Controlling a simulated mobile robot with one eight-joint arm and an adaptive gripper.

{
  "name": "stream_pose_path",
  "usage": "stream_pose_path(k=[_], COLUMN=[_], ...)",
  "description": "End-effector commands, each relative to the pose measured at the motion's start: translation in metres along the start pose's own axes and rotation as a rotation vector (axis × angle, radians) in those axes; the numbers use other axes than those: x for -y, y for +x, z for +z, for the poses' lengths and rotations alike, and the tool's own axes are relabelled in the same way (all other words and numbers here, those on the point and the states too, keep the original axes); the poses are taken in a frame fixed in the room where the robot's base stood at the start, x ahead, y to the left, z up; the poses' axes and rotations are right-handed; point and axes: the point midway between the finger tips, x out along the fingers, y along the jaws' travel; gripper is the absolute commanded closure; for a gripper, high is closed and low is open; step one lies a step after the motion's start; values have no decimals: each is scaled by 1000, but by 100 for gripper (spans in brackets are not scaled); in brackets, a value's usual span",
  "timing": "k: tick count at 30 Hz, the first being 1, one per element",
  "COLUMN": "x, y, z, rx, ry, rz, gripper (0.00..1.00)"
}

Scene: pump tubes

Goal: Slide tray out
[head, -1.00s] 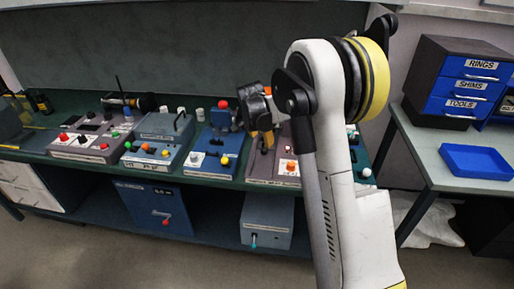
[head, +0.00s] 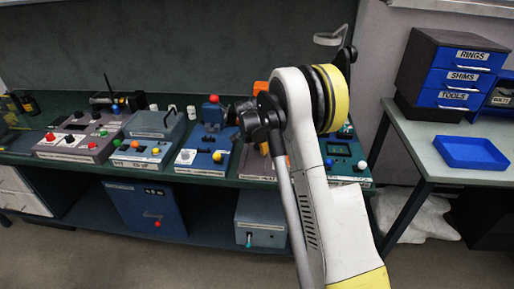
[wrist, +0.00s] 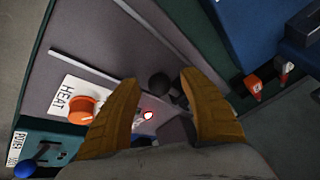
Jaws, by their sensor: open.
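My gripper (wrist: 160,80) is open in the wrist view, with its two tan fingers apart over a grey device (wrist: 95,60) marked HEAT. A round black knob (wrist: 158,84) shows between the fingertips; I cannot tell whether it belongs to a tray. No finger is seen closed on it. An orange knob (wrist: 82,108) and a lit red button (wrist: 148,114) lie near the fingers. In the head view my arm hides much of the device and gripper. A blue open tray (head: 470,153) lies on the right table, far from my gripper.
A blue device (head: 208,150) stands left of my arm on the green bench, with more control boxes further left. A teal device (head: 342,165) is on the right. A drawer cabinet (head: 455,75) stands on the right table. Boxes sit on the lower shelf.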

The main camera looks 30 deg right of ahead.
Motion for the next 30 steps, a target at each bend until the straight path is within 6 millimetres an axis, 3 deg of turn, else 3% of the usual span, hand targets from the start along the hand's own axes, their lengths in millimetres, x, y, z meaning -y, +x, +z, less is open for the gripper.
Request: stream_pose_path(k=[1,2,6,14,24,30], x=[0,0,0,-6,-56,-70], y=[0,0,0,-6,-44,-54], z=[0,0,0,10,77,95], rx=[0,0,0,0,0,0], ry=[0,0,0,-2,-3,-1], rz=[0,0,0,-1,-2,-2], gripper=[50,57,100,100,100,100])
